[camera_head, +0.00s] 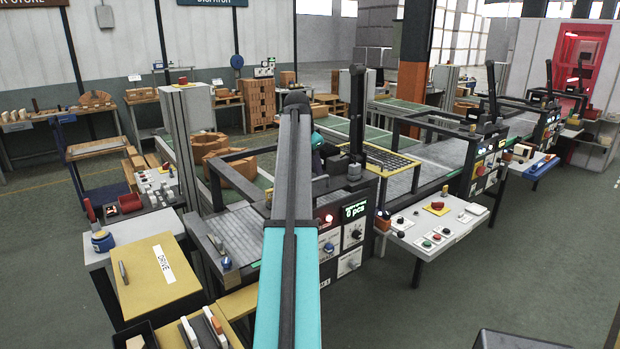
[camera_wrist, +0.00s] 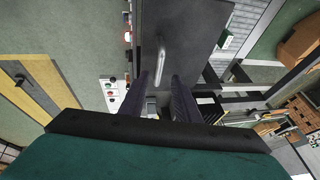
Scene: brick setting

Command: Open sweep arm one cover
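A dark flat panel (camera_wrist: 190,35) with a pale bar handle (camera_wrist: 160,58) fills the top middle of the wrist view. It looks like a cover, but no label on it is readable. My gripper (camera_wrist: 160,76) is open, its two dark fingers apart, with the handle's lower end between them in the picture. I cannot tell whether they touch it. In the head view my teal arm hides much of the nearest machine, and the gripper end is partly hidden near its dark post (camera_head: 357,110). That machine's control panel (camera_head: 345,235) shows a lit green display.
A yellow panel marked DRIVE (camera_head: 160,280) lies at the front left. A white table with buttons (camera_head: 435,225) stands right of the machine. Brown curved pieces (camera_head: 230,170) sit on the conveyor. The floor at the right (camera_head: 530,270) is clear.

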